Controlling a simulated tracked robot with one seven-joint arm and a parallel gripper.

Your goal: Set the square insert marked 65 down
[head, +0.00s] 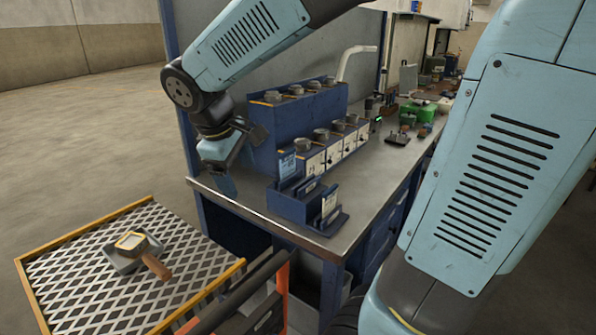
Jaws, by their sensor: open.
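I cannot make out a 65 mark on anything in view, so I cannot tell which thing is the square insert. Blue stepped rack (265,125) on the workbench holds several round grey metal pieces in two rows. White labelled plates line its lower front. My gripper (226,185) is at the bench's left edge, left of the rack, pointing down. It is open, and I see nothing held in it. Its fingertips are small and partly hidden by the hand.
A blue holder with white cards (308,200) stands at the bench's near corner. A mesh-topped cart (75,275) at lower left carries a grey tray with a yellow-rimmed square piece and a wooden handle (156,266). Green and dark items (418,110) lie farther along the bench (375,160).

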